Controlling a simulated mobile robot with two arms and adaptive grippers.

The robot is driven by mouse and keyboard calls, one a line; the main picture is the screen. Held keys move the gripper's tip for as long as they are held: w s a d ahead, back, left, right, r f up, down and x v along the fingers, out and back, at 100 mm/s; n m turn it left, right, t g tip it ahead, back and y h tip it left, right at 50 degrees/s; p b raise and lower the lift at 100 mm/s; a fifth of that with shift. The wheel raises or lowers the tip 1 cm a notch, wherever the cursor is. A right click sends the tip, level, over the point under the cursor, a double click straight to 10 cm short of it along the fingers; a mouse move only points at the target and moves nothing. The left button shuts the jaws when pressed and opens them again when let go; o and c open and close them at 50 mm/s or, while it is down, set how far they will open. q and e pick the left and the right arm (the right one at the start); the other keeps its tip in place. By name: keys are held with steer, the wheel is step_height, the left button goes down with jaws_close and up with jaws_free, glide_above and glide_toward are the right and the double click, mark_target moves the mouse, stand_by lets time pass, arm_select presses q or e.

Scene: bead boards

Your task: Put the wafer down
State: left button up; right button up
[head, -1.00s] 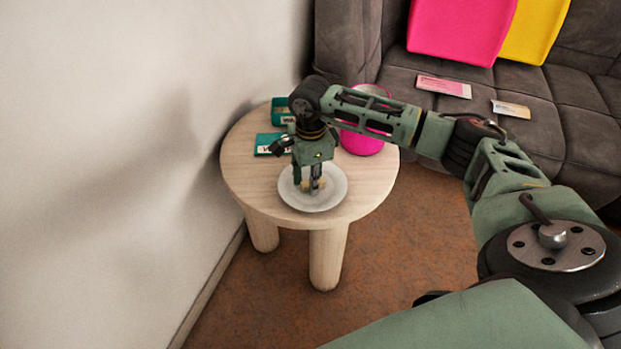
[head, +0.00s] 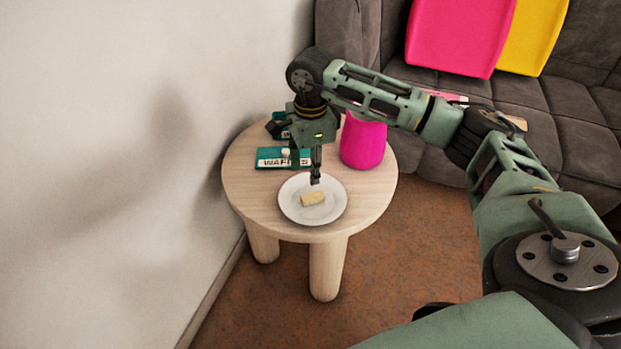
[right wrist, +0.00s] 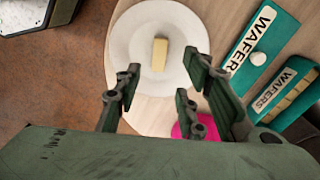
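The wafer (head: 313,198) is a small pale yellow block lying flat on the white plate (head: 290,207) on the round wooden table. It also shows near the plate's middle in the right wrist view (right wrist: 160,54). My right gripper (head: 307,178) is above the plate, apart from the wafer. In the right wrist view its fingers (right wrist: 162,80) are spread wide with nothing between them. My left gripper is not in view.
A green wafers box (head: 270,158) lies on the table behind the plate, with another green box (head: 281,128) beyond it. A pink container (head: 363,145) stands at the right rear. The wooden table (head: 367,190) is clear at front right. A wall (head: 90,180) borders the left.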

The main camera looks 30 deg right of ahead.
steer(key=s+a+r+y, duration=0.2)
steer(key=a+y, duration=0.7)
steer(key=a, duration=1.5)
steer(key=a+r+m+t+y, duration=0.4)
steer(key=a+r+m+y, duration=0.1)
steer(key=r, duration=0.2)
steer(key=a+r+m+t+y, duration=0.4)
steer(key=a+r+m+y, duration=0.15)
steer(key=r, duration=0.25)
steer(key=w+d+m+t+h, duration=0.5)
steer(key=d+m+t+h, duration=0.5)
steer(key=m, duration=0.8)
steer(key=s+d+f+m+g+h, duration=0.3)
steer(key=d+f+m+h, duration=0.7)
steer(key=f+m, duration=0.35)
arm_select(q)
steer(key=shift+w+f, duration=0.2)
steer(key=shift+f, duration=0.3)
arm_select(e)
steer(key=s+d+f+m+g, duration=0.1)
steer(key=s+f+m+g, duration=0.2)
steer(key=s+f, duration=0.6)
steer(key=s+d+f+m+g, duration=0.2)
steer(key=s+f+g, duration=0.6)
steer(key=s, duration=0.8)
steer(key=shift+f+m+g+y, duration=0.35)
steer(key=shift+f+m, duration=0.45)
steer(key=shift+m, duration=0.2)
